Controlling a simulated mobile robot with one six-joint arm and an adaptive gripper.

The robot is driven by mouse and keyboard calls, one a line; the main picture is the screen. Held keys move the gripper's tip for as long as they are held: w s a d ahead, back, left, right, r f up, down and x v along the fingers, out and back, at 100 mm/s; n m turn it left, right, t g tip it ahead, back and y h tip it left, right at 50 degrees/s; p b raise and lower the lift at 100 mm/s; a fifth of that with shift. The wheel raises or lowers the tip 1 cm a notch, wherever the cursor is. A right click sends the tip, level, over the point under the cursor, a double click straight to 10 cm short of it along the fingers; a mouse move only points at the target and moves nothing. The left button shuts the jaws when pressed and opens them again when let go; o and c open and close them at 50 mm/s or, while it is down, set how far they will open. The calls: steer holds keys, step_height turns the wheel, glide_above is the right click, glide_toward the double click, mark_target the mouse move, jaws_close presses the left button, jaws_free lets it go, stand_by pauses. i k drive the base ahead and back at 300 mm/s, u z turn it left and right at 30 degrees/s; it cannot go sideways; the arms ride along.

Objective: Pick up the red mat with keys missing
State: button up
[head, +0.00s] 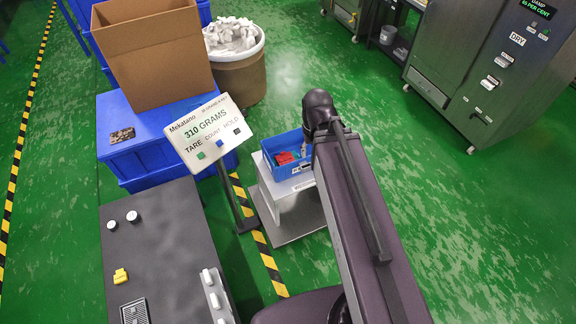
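A red piece (284,158), which may be the red mat, lies in a small blue bin (268,150) on a pale scale stand. It is too small to tell whether keys are missing from it. My arm comes up from the lower right, and its dark wrist is at the bin's right side. My gripper (306,148) is mostly hidden by the wrist and points down at the bin's right end. Only a small grey part of it shows. I cannot tell whether it is open or touches anything.
A scale display (208,132) reading 310 GRAMS stands left of the bin. A cardboard box (155,55) and a dark speckled piece (121,135) sit on blue crates. A dark bench (155,240) is at lower left, and a grey cabinet (480,70) at upper right. Green floor is clear at right.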

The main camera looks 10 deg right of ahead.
mark_target(283, 158)
steer(key=u, duration=0.3)
steer(key=i, duration=1.05)
steer(key=z, duration=0.4)
